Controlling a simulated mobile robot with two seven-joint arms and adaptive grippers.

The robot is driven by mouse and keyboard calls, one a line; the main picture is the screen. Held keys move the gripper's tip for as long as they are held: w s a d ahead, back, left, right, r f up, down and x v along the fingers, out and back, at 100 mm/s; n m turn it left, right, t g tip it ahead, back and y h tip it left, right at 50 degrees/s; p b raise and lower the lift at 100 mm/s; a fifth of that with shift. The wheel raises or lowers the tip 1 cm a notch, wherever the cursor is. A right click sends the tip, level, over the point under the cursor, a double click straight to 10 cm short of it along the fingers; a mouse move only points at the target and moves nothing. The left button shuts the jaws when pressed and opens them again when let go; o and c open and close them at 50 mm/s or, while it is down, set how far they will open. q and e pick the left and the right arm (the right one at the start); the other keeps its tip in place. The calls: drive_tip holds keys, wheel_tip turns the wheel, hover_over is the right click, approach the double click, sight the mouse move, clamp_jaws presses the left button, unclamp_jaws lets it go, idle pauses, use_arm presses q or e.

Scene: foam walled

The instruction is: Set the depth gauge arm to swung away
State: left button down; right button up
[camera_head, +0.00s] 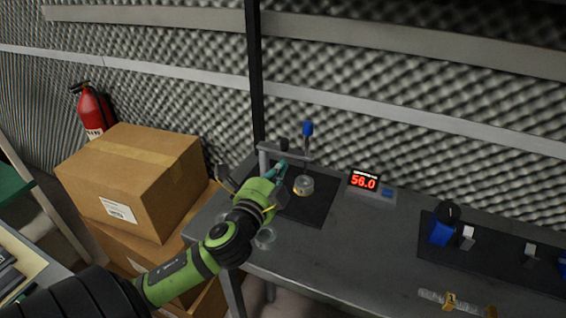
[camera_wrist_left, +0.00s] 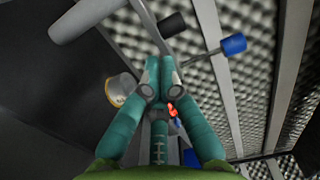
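The depth gauge has a grey post (camera_head: 263,160) and a horizontal grey arm (camera_head: 298,156) with a blue knob (camera_head: 308,129) standing at its right end. The arm reaches over the black mat, near a round metal piece (camera_head: 303,185). My left gripper (camera_head: 281,168) is beside the arm, on its near side. In the left wrist view its teal fingertips (camera_wrist_left: 161,66) are together, close to the grey arm (camera_wrist_left: 150,22), with the blue knob (camera_wrist_left: 233,45) to the right. I see nothing clearly held, and cannot tell whether they touch the arm. My right gripper is not in view.
A display (camera_head: 364,183) reads 56.0 right of the mat (camera_head: 316,210). Another dark mat with a blue block (camera_head: 440,232) lies further right. Cardboard boxes (camera_head: 130,180) stand left of the table. A dark upright post (camera_head: 255,75) rises behind. The table's middle is clear.

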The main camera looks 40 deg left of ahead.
sight(285, 146)
use_arm(q)
drive_tip(key=shift+x, duration=1.25)
drive_tip(key=shift+w+y, duration=0.1)
drive_tip(key=shift+y, duration=0.2)
